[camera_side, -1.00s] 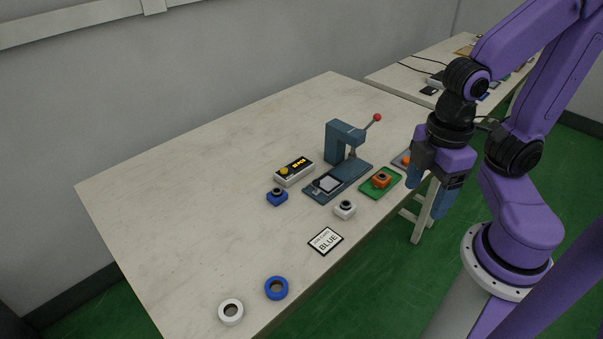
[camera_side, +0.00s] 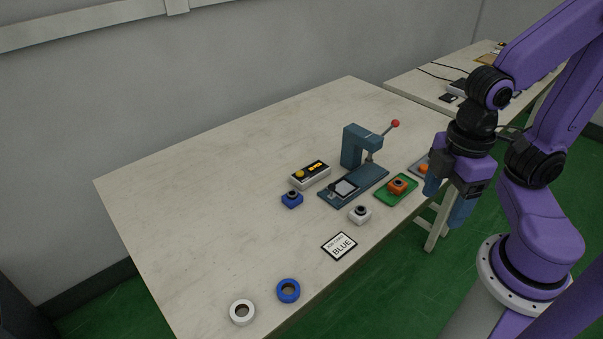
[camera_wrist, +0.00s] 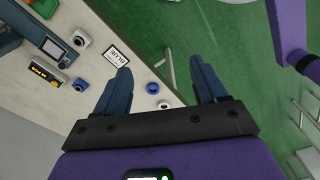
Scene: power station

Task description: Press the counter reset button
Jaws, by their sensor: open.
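The counter (camera_side: 317,171) is a light grey box with a black display and yellow digits, on the table left of the blue-grey press. A round yellow button (camera_side: 299,174) sits at its left end. The counter also shows at the far left of the wrist view (camera_wrist: 40,72), with the button (camera_wrist: 55,83) at its right end. My gripper (camera_side: 445,205) is open and empty, pointing down by the table's right edge, well right of the counter and apart from it. In the wrist view, its two blue fingers (camera_wrist: 161,68) are spread with nothing between them.
The press (camera_side: 354,150) with a red-knobbed lever stands between counter and gripper. A blue block (camera_side: 292,199), white block (camera_side: 360,214), green tray (camera_side: 411,187) with an orange block, BLUE card (camera_side: 339,246), blue ring (camera_side: 288,291) and white ring (camera_side: 242,312) lie around. The table's left part is clear.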

